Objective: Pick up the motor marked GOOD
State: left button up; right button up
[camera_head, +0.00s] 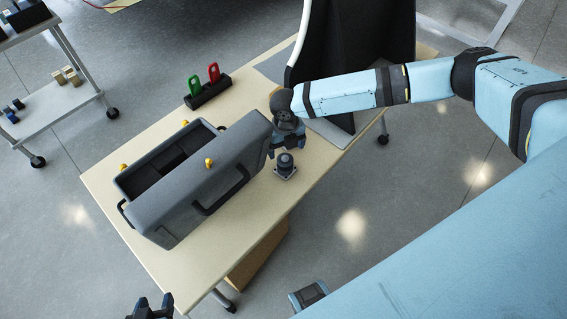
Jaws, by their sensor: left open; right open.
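A small dark motor (285,168) with a square base and round top stands upright on the table, just right of the grey case. No marking on it can be read from here. My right gripper (285,150) is open, pointing down at the table just behind and above the motor. Whether its fingers touch the motor cannot be told. My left gripper (152,306) is open and empty at the bottom edge, in front of the table and far from the motor.
A grey open case (225,160) with yellow latches and dark compartments fills the table's (120,175) middle. A black holder (207,92) with a green and a red tag stands behind it. A black-and-white panel (345,45) stands at the back right. A cart (60,105) is at left.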

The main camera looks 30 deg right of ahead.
aim_at(285, 159)
notch_tip(285, 159, down, 9)
jog(key=c, duration=1.2)
jog(key=shift+r, duration=0.1)
jog(key=shift+c, duration=0.5)
